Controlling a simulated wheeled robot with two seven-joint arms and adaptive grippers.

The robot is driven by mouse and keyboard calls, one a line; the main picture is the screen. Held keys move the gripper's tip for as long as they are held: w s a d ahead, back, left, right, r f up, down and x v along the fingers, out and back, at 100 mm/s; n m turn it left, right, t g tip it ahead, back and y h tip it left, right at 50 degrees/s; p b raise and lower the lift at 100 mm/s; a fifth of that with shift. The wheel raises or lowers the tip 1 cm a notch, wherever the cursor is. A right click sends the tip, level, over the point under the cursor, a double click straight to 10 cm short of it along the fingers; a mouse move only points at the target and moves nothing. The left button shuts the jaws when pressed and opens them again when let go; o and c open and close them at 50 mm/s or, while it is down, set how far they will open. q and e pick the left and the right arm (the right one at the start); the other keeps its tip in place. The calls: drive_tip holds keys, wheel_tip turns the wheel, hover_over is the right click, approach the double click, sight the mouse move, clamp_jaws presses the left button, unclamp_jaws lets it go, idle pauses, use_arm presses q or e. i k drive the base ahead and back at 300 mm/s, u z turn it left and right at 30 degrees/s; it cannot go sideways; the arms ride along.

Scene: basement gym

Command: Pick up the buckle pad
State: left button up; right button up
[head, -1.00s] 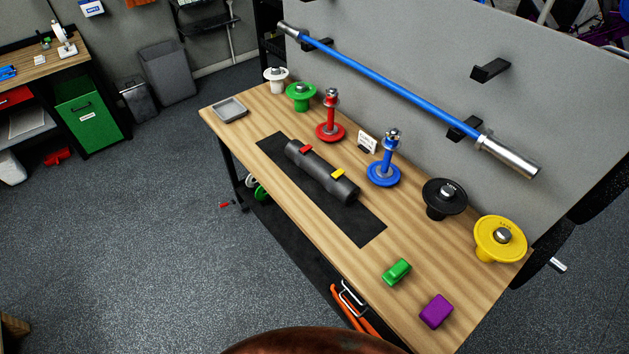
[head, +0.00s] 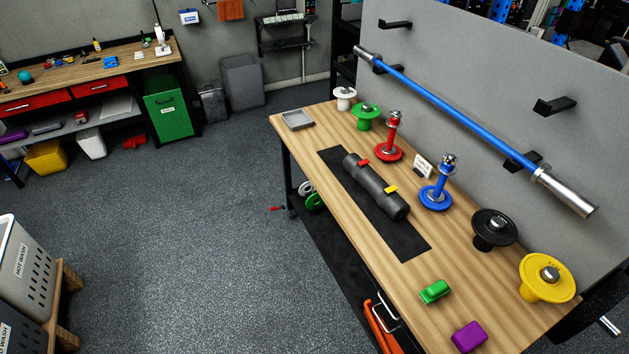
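What looks like the buckle pad (head: 370,178) is a dark grey roll with one red and one yellow clip on top. It lies lengthwise on a black mat (head: 408,243) on the wooden bench (head: 375,270) in the right half of the head view. Neither of my grippers is in view, and nothing touches the pad.
On the bench are a grey tray (head: 297,120), red (head: 390,152) and blue (head: 436,197) posts, black (head: 495,229) and yellow (head: 547,277) plates, and green (head: 434,291) and purple (head: 469,336) blocks. A blue bar (head: 450,115) hangs behind. Baskets (head: 25,268) stand left; floor between is clear.

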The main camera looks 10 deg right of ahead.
sight(396, 207)
drive_tip(key=u, duration=0.45)
drive_tip(key=i, duration=1.8)
drive_tip(key=z, duration=1.95)
